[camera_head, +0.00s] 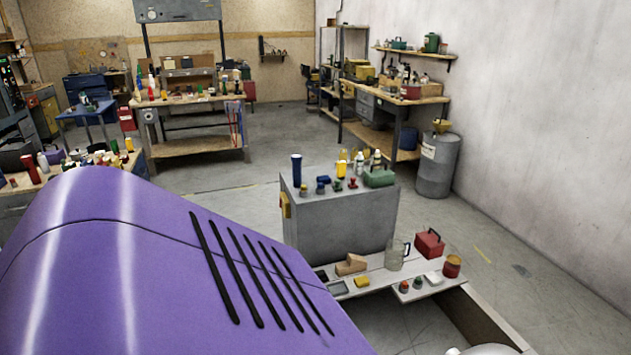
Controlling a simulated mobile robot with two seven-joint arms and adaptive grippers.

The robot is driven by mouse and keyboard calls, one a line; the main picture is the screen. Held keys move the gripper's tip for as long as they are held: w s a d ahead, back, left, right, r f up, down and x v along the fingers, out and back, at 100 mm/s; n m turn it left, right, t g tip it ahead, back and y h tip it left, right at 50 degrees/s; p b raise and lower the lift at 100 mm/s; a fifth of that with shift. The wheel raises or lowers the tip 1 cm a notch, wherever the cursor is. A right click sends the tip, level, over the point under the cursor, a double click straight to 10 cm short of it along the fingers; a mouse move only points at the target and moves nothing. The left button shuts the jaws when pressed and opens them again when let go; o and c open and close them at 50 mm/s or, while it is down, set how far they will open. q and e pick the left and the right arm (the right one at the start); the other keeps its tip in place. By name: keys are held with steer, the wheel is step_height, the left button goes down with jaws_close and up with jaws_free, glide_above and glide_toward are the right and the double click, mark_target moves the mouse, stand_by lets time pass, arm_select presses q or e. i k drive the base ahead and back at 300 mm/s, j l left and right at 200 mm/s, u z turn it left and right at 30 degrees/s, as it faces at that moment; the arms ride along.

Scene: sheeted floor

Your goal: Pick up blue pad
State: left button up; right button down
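A small blue block-like item (323,181) lies on top of the grey cabinet in the middle of the view; it may be the blue pad, but it is too small to tell. A taller dark blue cylinder (296,170) stands to its left on the same top. Neither of my grippers shows. A pale rounded shape at the bottom right edge is cut off, and I cannot tell what it is.
A large purple panel (110,250) with black slots blocks the lower left. The grey cabinet (345,225) stands behind a low white bench (385,277) holding a red box (429,243) and a jug (396,254). Open floor (225,190) lies left of the cabinet.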

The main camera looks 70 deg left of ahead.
mark_target(325, 179)
steer(key=u, duration=2.15)
steer(key=z, duration=1.55)
steer(key=u, duration=1.55)
steer(key=i+j, duration=0.2)
steer(key=i, duration=0.2)
steer(key=i+j, duration=0.2)
steer(key=i, duration=0.25)
steer(key=i+j+z, duration=0.1)
steer(key=i, duration=0.3)
steer(key=j, duration=0.1)
